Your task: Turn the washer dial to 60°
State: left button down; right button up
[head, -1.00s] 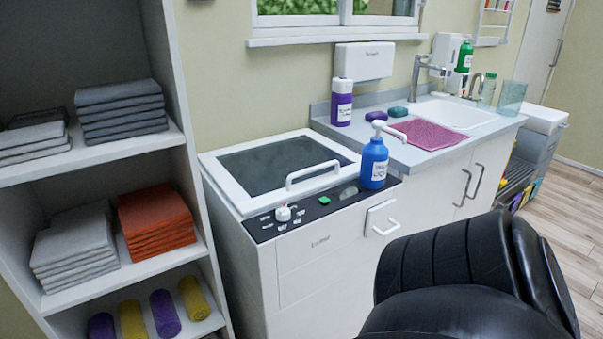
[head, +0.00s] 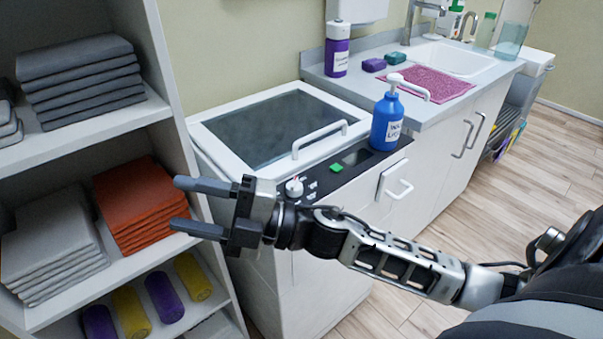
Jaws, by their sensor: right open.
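The washer (head: 204,134) is a white top-loading machine with a dark glass lid and a black control panel along its front edge. Its white dial (head: 294,187) stands on the panel, just above my right gripper's wrist. The marks around the dial are partly hidden by my arm and too small to read. A green button (head: 337,168) is to the dial's right. My right gripper (head: 186,206) is open and empty. Its fingers point left, past the washer's front left corner, apart from the dial. My left gripper is not in view.
A blue pump bottle (head: 387,122) stands at the panel's right end. An open shelf (head: 150,115) with towels and rolls is close at the left, near my right fingertips. A sink counter (head: 428,108) with a pink cloth (head: 436,87) adjoins the washer at right.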

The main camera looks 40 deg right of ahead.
notch_tip(320, 180, up, 2)
jog(key=s+n+g, duration=0.1)
jog(key=n+g, duration=0.6)
jog(key=n, duration=0.2)
jog(key=n+g+h, duration=0.2)
jog(key=n+h, duration=0.7)
jog(key=h, duration=0.6)
send_near(295, 182)
jog(key=p+x, duration=0.1)
jog(key=x, duration=0.8)
jog(key=shift+p, duration=0.35)
jog(key=c, duration=1)
